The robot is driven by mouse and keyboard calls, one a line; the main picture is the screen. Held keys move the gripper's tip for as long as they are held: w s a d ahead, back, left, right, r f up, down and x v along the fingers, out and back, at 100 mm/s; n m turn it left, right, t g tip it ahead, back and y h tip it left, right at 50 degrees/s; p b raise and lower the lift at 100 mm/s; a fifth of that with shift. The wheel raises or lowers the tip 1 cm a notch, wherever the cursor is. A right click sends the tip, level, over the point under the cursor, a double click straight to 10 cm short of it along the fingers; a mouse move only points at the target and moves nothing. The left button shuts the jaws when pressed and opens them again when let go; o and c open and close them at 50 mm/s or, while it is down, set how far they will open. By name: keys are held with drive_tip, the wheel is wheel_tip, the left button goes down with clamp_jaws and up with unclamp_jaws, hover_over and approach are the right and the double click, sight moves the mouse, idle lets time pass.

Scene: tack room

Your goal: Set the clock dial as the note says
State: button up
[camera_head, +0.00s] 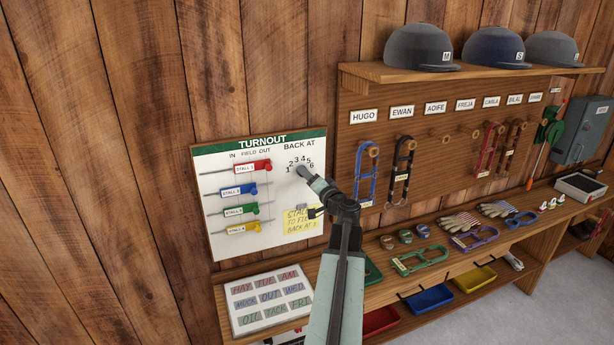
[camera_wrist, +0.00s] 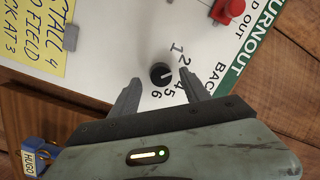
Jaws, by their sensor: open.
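The clock dial is a small round black knob (camera_wrist: 161,73) with a white pointer mark, on the white TURNOUT board (camera_head: 215,178). Numbers 1 to 6 arc around it under BACK AT. In the wrist view the mark points right, toward the middle of the arc; I cannot tell the exact number. My gripper (camera_wrist: 160,79) is open, its fingers apart on either side of the knob, with no contact visible. In the head view my gripper (camera_head: 304,173) hides the knob. The yellow note (camera_head: 297,222) reads STALL 4, TO FIELD, BACK AT 3; it is partly cut in the wrist view (camera_wrist: 42,35).
Red, blue, green and yellow stall sliders (camera_head: 253,167) sit left of the dial. A board of day tiles (camera_head: 238,318) stands below. Halters (camera_head: 366,175) hang to the right. The shelf (camera_head: 360,72) holds caps.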

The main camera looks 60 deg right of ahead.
drive_tip(key=shift+x, duration=0.9)
clamp_jaws()
drive_tip(key=shift+m, duration=0.3)
drive_tip(key=shift+a+f+m+t+b, duration=0.15)
drive_tip(key=shift+m+b, duration=0.2)
drive_tip(key=shift+m, duration=0.9)
drive_tip(key=shift+r+m+t+b, duration=0.15)
drive_tip(key=shift+m+b, duration=0.2)
drive_tip(key=shift+m, duration=0.9)
drive_tip(key=shift+f, duration=0.1)
